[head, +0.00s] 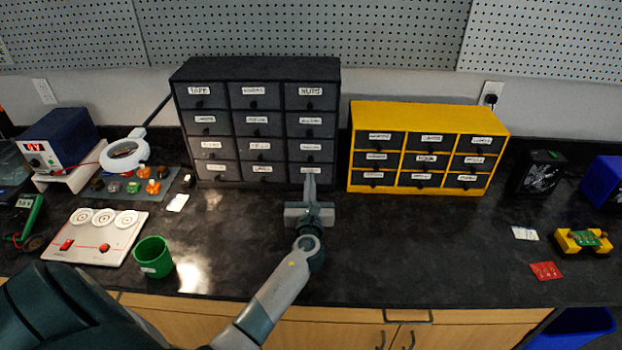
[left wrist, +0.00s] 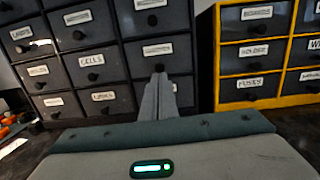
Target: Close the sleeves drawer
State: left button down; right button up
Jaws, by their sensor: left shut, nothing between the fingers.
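A dark grey drawer cabinet (head: 258,67) stands at the back of the bench with labelled drawers in three columns. I cannot read a "sleeves" label for certain. My left gripper (head: 310,180) is shut and empty, its fingertips in front of the lower part of the cabinet's right column. They partly hide the bottom right drawer (head: 295,178). In the left wrist view the closed fingers (left wrist: 158,82) point at the lower right column, below a labelled drawer (left wrist: 158,50). I cannot tell whether they touch the cabinet. No drawer clearly sticks out. My right gripper is not in view.
A yellow drawer cabinet (head: 430,114) stands just right of the grey one. A lamp (head: 125,155), a white panel (head: 98,240) and a green cup (head: 153,257) are on the left.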

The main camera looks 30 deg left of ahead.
pick_arm(q)
jog(key=b+v, duration=0.1)
jog(key=v, duration=0.7)
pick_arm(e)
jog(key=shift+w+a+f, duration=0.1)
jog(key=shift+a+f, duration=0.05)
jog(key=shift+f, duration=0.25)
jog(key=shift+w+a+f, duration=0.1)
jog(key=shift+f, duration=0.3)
pick_arm(q)
jog(key=shift+d+f, duration=0.1)
jog(key=shift+f, duration=0.05)
jog(key=shift+s, duration=0.15)
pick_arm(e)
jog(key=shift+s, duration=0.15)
